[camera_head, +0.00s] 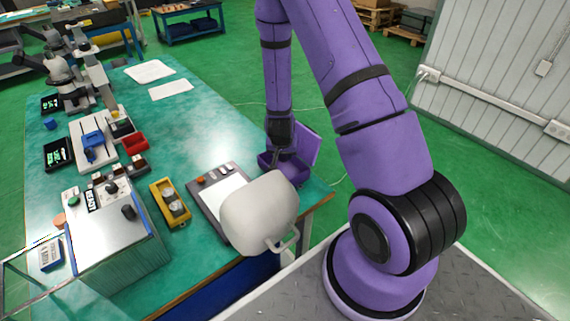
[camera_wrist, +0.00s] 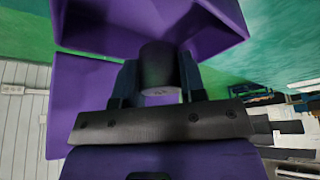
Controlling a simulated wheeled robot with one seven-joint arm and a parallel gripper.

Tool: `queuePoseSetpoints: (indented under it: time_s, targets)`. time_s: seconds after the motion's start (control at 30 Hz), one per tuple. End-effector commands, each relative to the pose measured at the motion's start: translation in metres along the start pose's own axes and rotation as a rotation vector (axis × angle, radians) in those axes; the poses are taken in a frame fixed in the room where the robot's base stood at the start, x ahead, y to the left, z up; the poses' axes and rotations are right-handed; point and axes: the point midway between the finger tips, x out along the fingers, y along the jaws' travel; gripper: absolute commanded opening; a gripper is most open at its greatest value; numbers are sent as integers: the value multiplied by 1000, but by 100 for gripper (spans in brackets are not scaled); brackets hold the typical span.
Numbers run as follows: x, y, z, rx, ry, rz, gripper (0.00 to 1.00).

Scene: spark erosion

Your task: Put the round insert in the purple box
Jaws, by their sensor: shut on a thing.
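In the wrist view my gripper (camera_wrist: 160,88) is shut on the round insert (camera_wrist: 160,65), a dark grey cylinder between its two fingers. The purple box (camera_wrist: 210,22) is just beyond the insert in that view, with its open inside facing the gripper and its lid (camera_wrist: 75,85) swung open. In the head view the purple box (camera_head: 267,162) stands near the right edge of the green table, lid (camera_head: 305,146) up. My gripper (camera_head: 283,150) is at the box there; the insert is hidden. I cannot tell whether the insert touches the box.
A white rounded housing (camera_head: 258,213) stands in front of the box, near a flat panel (camera_head: 213,190) with buttons. A yellow tray (camera_head: 170,203) with round metal pieces lies to the left. A red bin (camera_head: 134,143) and instruments stand further left.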

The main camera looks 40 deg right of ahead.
Motion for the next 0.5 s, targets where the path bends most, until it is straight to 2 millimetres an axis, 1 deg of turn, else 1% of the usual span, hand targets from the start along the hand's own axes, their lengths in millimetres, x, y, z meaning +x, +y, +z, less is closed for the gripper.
queuePoseSetpoints:
  time_s: [0.03,0.23,0.4,0.5]
  targets:
    - [5,0,2,1,-1,0,0]
    - [17,0,7,0,-1,1,0]
    - [38,0,16,0,-1,1,0]
    - [46,0,19,0,0,0,0]
